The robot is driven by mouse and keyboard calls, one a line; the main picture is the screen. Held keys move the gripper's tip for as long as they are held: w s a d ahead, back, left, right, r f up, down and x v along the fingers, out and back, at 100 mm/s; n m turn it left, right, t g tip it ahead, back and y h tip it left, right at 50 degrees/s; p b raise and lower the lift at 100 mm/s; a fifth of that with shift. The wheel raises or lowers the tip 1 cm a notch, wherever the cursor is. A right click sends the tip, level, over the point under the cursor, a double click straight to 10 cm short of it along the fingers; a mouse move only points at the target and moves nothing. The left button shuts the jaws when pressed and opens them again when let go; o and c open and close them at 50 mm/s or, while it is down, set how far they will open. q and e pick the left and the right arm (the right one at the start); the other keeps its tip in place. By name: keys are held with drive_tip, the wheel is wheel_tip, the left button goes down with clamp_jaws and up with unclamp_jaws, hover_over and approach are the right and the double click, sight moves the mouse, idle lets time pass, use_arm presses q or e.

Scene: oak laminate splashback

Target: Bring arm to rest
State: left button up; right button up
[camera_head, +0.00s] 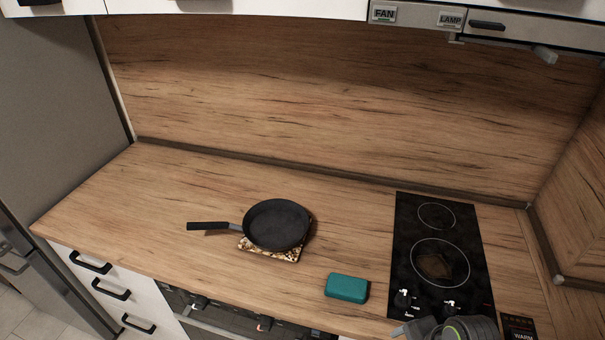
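Part of my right arm shows at the bottom right edge, with grey and dark parts and a green ring. The end of my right gripper (414,328) is at the bottom edge, over the front of the black cooktop (405,250). Its fingers are mostly cut off, so I cannot tell whether it is open or shut. My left arm and gripper are not in view.
A black frying pan (275,224) rests on a patterned trivet (288,254), its handle pointing left. A teal box (346,288) lies left of the cooktop. A dark panel marked WARM (519,326) is at bottom right. The left counter (130,205) is clear.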

drive_tip(key=s+d+r+n+t+h, duration=0.1)
drive_tip(key=s+d+n+h, duration=0.3)
drive_tip(key=s+d+n, duration=0.8)
wheel_tip(320, 180, down, 30)
drive_tip(key=w+a+n+g+b, duration=0.1)
drive_tip(key=a+n+b, duration=0.1)
drive_tip(key=b, duration=0.5)
drive_tip(key=s+f+b, duration=0.3)
drive_tip(key=s+f, duration=0.4)
drive_tip(key=f, duration=0.4)
drive_tip(key=s+f+g+b, duration=0.1)
drive_tip(key=s+f+b, duration=0.2)
drive_tip(key=s+f, duration=0.5)
wheel_tip(320, 180, down, 4)
drive_tip(key=shift+a+f+y, duration=0.2)
drive_tip(key=shift+a+y, duration=0.1)
drive_tip(key=shift+a, duration=0.1)
drive_tip(key=shift+o, duration=0.6)
